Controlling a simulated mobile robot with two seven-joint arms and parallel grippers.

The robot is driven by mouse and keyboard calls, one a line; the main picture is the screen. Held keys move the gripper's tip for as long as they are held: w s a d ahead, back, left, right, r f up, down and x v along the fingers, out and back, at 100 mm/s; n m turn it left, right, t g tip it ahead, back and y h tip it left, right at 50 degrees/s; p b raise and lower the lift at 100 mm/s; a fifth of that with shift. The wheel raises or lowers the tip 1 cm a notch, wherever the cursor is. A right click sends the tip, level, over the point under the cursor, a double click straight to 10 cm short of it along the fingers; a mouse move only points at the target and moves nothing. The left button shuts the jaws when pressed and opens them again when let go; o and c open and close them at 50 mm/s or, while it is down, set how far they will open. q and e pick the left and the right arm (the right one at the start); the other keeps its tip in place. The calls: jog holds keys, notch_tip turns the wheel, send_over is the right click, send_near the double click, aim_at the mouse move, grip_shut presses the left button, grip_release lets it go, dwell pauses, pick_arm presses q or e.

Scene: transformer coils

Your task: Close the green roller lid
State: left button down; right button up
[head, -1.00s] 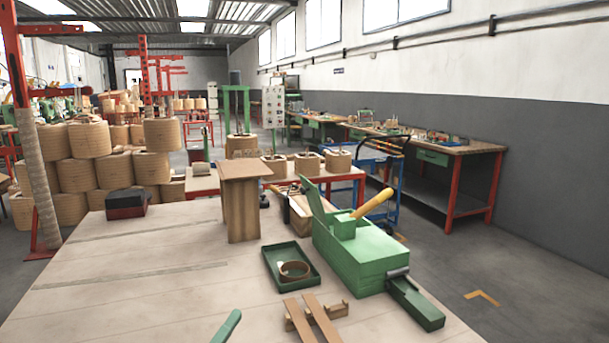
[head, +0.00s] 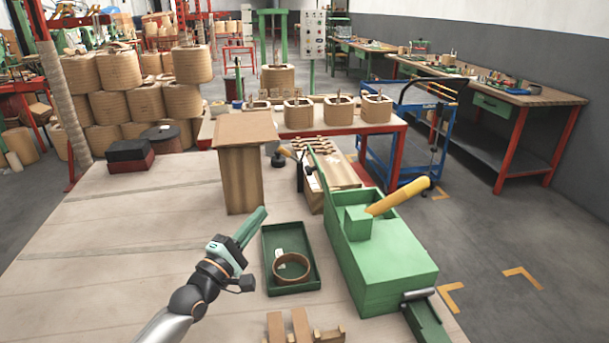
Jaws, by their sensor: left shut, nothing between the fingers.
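The green roller box (head: 395,262) stands on the right side of the table. A yellow roller handle (head: 400,196) sticks up out of the box to the right. My left gripper (head: 262,212) is shut and empty over the table, left of the box and apart from the lid. My right gripper is not in view.
A green tray (head: 268,281) with a wooden ring (head: 291,267) lies between my left gripper and the box. A wooden stand (head: 240,175) rises behind the gripper. Wooden pieces (head: 300,327) lie at the front. The table's left part (head: 110,250) is mostly clear.

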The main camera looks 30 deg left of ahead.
pick_arm(q)
jog(key=d+x, duration=0.2)
jog(key=x, duration=1)
jog(key=shift+d+r+p, duration=0.35)
jog(key=shift+r+p, duration=0.05)
